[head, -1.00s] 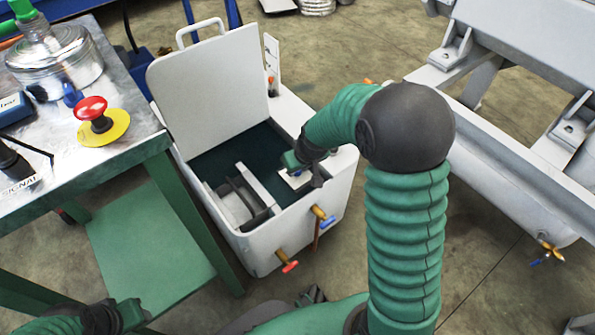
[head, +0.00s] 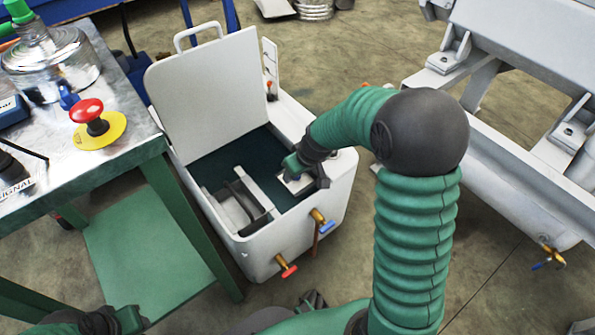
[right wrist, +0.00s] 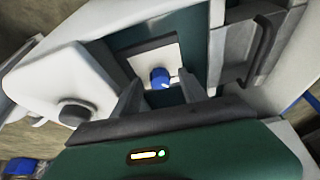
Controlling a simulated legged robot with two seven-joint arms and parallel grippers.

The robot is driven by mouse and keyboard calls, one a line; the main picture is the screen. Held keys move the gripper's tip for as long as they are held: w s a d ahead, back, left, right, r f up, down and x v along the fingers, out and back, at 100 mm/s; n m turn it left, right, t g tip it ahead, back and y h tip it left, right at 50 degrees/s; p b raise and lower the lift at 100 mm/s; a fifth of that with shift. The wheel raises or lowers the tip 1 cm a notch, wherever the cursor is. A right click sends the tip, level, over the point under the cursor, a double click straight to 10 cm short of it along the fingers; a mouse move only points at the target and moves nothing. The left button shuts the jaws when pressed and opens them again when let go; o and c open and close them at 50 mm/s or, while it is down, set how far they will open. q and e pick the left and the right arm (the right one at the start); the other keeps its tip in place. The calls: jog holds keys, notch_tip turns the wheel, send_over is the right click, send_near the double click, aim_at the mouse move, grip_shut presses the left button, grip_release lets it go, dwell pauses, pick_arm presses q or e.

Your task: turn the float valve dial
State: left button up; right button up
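The float valve dial is a small blue knob (right wrist: 160,78) on a white square plate (right wrist: 148,62) inside the tank, seen in the right wrist view. In the head view the plate (head: 296,184) shows at the right end of the open tank, under my right gripper (head: 306,180); the dial is hidden there. In the right wrist view my right gripper (right wrist: 160,84) is open, with one finger on each side of the dial. I cannot tell whether the fingers touch it. My left gripper (head: 122,320) is at the bottom left of the head view, its fingers unclear.
The white tank (head: 258,250) has a raised lid (head: 205,90) and two taps, with red (head: 288,271) and blue (head: 326,226) handles. A workbench (head: 140,130) with a red button (head: 87,110) stands left. A grey metal frame (head: 510,150) stands right.

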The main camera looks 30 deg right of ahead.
pick_arm(q)
jog(key=w+p+v, duration=0.2)
jog(key=p+v, duration=0.8)
jog(key=shift+r, duration=0.25)
pick_arm(e)
jog(key=v, duration=1.6)
jog(key=shift+s+r, duration=0.25)
jog(key=shift+r, duration=0.1)
jog(key=shift+f, duration=0.1)
